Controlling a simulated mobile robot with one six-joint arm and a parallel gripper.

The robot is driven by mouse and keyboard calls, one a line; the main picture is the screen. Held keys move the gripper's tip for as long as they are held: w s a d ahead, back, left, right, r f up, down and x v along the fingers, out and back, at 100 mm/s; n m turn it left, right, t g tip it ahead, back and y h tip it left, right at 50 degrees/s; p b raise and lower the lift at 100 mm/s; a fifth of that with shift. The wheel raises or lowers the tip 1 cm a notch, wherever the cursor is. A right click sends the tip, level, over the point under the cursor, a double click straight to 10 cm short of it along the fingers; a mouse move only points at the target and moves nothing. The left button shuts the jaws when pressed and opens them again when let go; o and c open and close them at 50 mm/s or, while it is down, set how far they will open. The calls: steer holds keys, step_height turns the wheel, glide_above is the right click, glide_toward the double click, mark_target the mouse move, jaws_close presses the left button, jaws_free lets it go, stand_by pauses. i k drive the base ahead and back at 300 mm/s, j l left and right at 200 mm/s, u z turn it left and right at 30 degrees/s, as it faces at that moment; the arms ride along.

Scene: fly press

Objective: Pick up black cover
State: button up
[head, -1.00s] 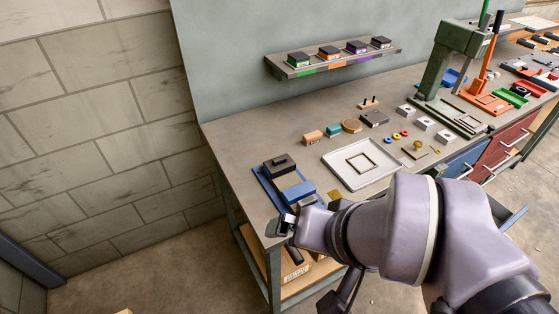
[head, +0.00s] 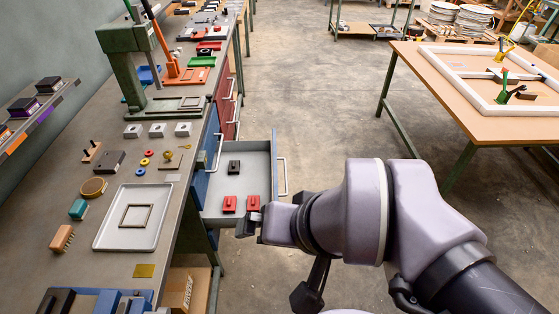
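A small black piece (head: 234,167), which looks like a black cover, lies in the open drawer (head: 262,150), behind two red pieces (head: 240,204). Another black block (head: 57,302) lies at the bottom left on the bench, cut by the picture edge. My gripper (head: 248,222) is over the front part of the drawer, close to the right red piece in the picture and apart from the black piece. I cannot tell how high it is, or whether its fingers are apart. Nothing shows held in it.
The bench (head: 190,165) carries a white tray (head: 110,235) with a square frame, several small parts and a green press (head: 128,75). A shelf (head: 45,118) with black-topped boxes is on the left wall. A table (head: 430,70) with a white frame stands right. The floor between is clear.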

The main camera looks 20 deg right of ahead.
mark_target(234, 166)
steer(key=u, duration=1.8)
steer(key=l, duration=0.55)
steer(key=l+u, duration=0.15)
steer(key=l, duration=0.4)
steer(key=k+l, duration=0.1)
steer(key=l, duration=0.45)
steer(key=l+u, duration=0.1)
steer(key=l, duration=0.45)
steer(key=k+l+u, duration=0.1)
steer(key=l, duration=0.45)
steer(key=k+l, duration=0.1)
steer(key=l, duration=0.45)
steer(key=k+l+u, duration=0.1)
steer(key=l, duration=0.45)
steer(key=k+l+u, duration=0.1)
steer(key=l, duration=0.4)
steer(key=i, duration=0.45)
